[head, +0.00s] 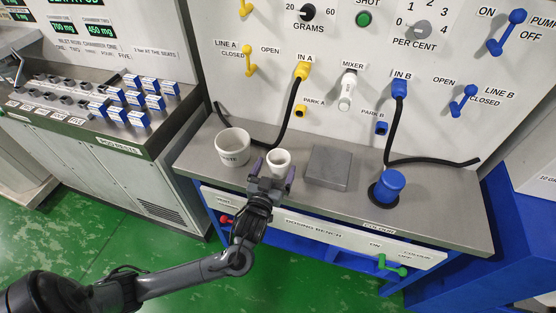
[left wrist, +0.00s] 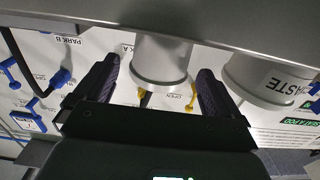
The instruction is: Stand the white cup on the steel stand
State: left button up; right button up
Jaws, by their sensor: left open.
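The white cup (head: 279,160) stands on the steel bench top, left of the steel stand (head: 329,167), a low grey square block with a bare top. My left gripper (head: 272,174) is open at the near side of the cup, its two fingers pointing toward it. In the left wrist view the cup (left wrist: 160,62) appears between the two dark fingers (left wrist: 157,75), with a gap on each side. The gripper is not closed on it. My right gripper is not in view.
A larger white WASTE pot (head: 232,148) stands close left of the cup; it also shows in the left wrist view (left wrist: 262,78). A blue capped container (head: 389,185) is right of the stand. Black hoses (head: 293,108) hang from the panel onto the bench.

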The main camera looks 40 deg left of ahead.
pick_arm(q)
jog(key=s+d+f+m+g+h, duration=0.2)
jog(key=s+d+f+g+h, duration=0.1)
jog(key=s+d, duration=0.3)
jog(key=s+d+f+m+g+h+p, duration=0.1)
jog(key=s+d+f+g+h, duration=0.3)
jog(key=s+d, duration=0.2)
jog(key=shift+s+d+f+m, duration=0.15)
jog(key=shift+s+f+m, duration=0.2)
jog(key=shift+s, duration=0.5)
jog(key=shift+o, duration=0.2)
jog(key=s+d+f+m+g, duration=0.1)
jog(key=s+m+g, duration=0.2)
jog(key=s, duration=0.7)
jog(key=g, duration=0.2)
jog(key=shift+s+g+h, duration=0.3)
jog(key=shift+s+f, duration=0.1)
jog(key=shift+s, duration=0.2)
